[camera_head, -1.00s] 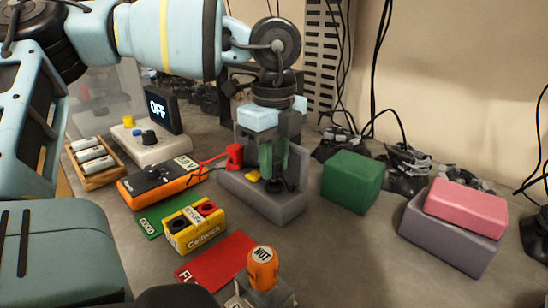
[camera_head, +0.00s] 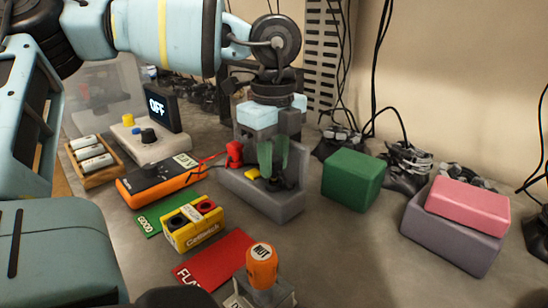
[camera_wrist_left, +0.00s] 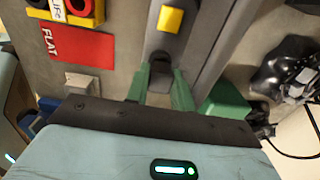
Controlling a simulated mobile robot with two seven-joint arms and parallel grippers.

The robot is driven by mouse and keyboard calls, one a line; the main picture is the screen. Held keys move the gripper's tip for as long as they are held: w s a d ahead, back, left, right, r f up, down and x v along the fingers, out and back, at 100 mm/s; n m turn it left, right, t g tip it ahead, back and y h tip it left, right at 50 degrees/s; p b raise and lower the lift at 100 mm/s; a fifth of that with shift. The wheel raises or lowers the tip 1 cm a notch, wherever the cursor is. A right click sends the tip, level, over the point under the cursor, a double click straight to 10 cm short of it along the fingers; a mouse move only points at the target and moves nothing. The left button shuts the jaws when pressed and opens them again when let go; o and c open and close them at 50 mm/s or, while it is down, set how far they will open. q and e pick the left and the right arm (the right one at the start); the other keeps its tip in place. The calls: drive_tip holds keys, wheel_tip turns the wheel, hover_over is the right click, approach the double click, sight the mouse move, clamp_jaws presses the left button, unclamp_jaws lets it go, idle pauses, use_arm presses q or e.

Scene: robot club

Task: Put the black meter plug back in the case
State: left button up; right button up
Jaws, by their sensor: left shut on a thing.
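My left gripper (camera_head: 272,174) reaches down over the right part of the grey case (camera_head: 287,213). Its green fingers are shut on the black meter plug (camera_wrist_left: 160,63), which shows between the fingertips in the left wrist view. The plug is low at the case, largely hidden by the fingers in the head view. I cannot tell whether it touches the case floor. A red plug (camera_head: 234,153) stands at the case's left end, by the red lead. A yellow piece (camera_head: 252,174) lies in the case, left of the fingers. My right gripper is not in view.
An orange meter (camera_head: 160,180) and a yellow battery holder (camera_head: 193,225) stand left of the case. A green block (camera_head: 352,180) stands close on its right. A pink block (camera_head: 467,205) rests on a grey-purple block (camera_head: 450,240). An orange-topped post (camera_head: 262,266) stands in front.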

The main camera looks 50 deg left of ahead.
use_arm(q)
drive_tip(key=shift+f+b, duration=0.4)
idle(0.4)
idle(0.5)
drive_tip(key=shift+f+b, duration=0.25)
drive_tip(key=shift+b, duration=0.2)
idle(0.4)
drive_tip(key=shift+f, duration=0.1)
idle(0.7)
drive_tip(key=o, duration=1)
drive_tip(key=shift+s, duration=0.2)
drive_tip(key=shift+w, duration=0.1)
drive_tip(key=shift+w+r, duration=0.1)
drive_tip(key=shift+r, duration=0.1)
